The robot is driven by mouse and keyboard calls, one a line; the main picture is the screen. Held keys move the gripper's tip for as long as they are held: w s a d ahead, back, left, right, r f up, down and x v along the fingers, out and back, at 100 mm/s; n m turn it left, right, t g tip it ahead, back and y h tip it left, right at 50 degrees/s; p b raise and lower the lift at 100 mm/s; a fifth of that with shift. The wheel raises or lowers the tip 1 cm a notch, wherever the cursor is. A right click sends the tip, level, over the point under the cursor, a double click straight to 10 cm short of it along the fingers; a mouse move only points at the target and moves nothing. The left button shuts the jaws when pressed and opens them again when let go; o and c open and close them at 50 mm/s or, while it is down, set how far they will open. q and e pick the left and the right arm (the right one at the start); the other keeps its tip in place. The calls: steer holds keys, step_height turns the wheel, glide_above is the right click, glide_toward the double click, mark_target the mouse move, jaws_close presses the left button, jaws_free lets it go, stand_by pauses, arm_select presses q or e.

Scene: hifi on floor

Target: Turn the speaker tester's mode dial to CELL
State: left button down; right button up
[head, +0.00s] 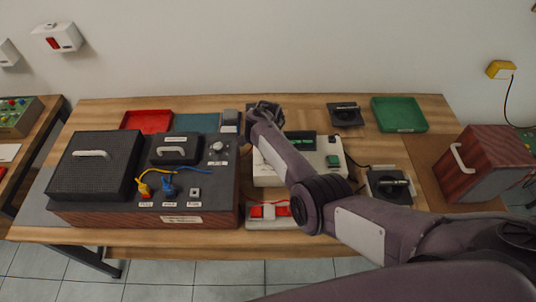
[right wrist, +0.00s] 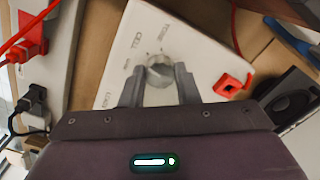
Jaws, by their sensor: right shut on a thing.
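In the right wrist view, the tester's white panel (right wrist: 118,70) carries printed labels, with CELL readable at its left. The round grey mode dial (right wrist: 160,70) stands on this panel. My right gripper (right wrist: 160,76) is shut on the dial, one finger on each side. I cannot tell which label the dial points to. A red terminal (right wrist: 228,86) sits at the panel's right. In the head view my right gripper (head: 262,110) is at the far end of my arm; the dial cannot be made out there. My left gripper is not in view.
A dark wood-sided unit (head: 140,213) with cables fills the table's left. A white box with a green display (head: 270,178) lies partly behind my arm. Red (head: 147,121) and green (head: 399,113) trays stand at the back. A wooden speaker (head: 486,165) stands right.

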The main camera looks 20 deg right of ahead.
steer(key=shift+m, duration=0.8)
steer(key=o, duration=1)
step_height(320, 180, up, 8)
steer(key=shift+f+p, duration=0.1)
steer(key=shift+p, duration=0.6)
steer(key=shift+f, duration=0.1)
